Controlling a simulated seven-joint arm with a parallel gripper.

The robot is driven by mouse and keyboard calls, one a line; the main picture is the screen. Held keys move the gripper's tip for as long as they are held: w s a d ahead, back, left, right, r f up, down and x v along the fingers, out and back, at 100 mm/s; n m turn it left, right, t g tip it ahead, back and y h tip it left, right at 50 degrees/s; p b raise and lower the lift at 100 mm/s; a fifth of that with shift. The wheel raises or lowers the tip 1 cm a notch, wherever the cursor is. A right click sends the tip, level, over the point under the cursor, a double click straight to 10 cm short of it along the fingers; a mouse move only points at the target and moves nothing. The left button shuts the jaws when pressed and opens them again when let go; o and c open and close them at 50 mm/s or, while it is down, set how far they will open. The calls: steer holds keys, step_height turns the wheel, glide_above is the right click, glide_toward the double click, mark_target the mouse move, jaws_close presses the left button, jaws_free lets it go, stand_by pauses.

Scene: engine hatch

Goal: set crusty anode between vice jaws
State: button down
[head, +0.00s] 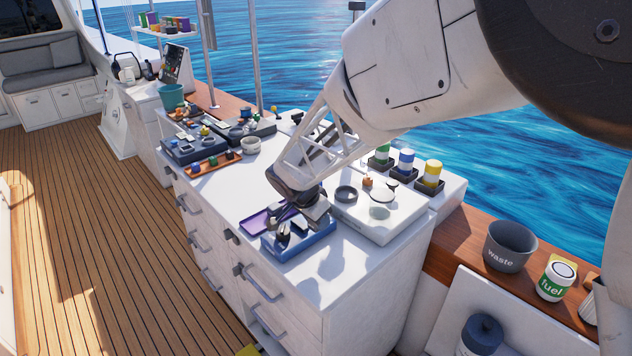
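A blue base with grey metal blocks (299,246) stands on the white worktop near its front edge. It looks like the vice, but its jaws are small and partly covered. My gripper (297,213) points down right over or just behind this base. Its fingers are dark and small against the metal blocks, so I cannot tell whether they are open or shut, or whether they touch the vice. I cannot make out the crusty anode; it may be hidden by the gripper or too small to tell.
A purple tray (256,222) lies just left of the vice. A white scale-like unit (385,216) stands to the right. An orange tray (208,164) with small items and a grey-blue tray (194,150) lie farther back. A waste bin (509,246) stands at the right.

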steer(key=shift+w+a+f, duration=0.1)
steer(key=shift+w+a, duration=0.3)
steer(key=shift+w, duration=0.85)
steer(key=shift+w+a+f, duration=0.15)
steer(key=shift+w+a, duration=0.25)
steer(key=shift+w, duration=0.8)
steer(key=shift+w+a+f, duration=0.1)
steer(key=shift+w+a, duration=0.3)
steer(key=shift+w, duration=0.85)
steer(key=shift+f, duration=1.75)
steer(key=shift+f, duration=0.1)
steer(key=c, duration=0.7)
jaws_free()
steer(key=shift+c, duration=0.2)
steer(key=v, duration=1.2)
steer(key=shift+d, duration=0.1)
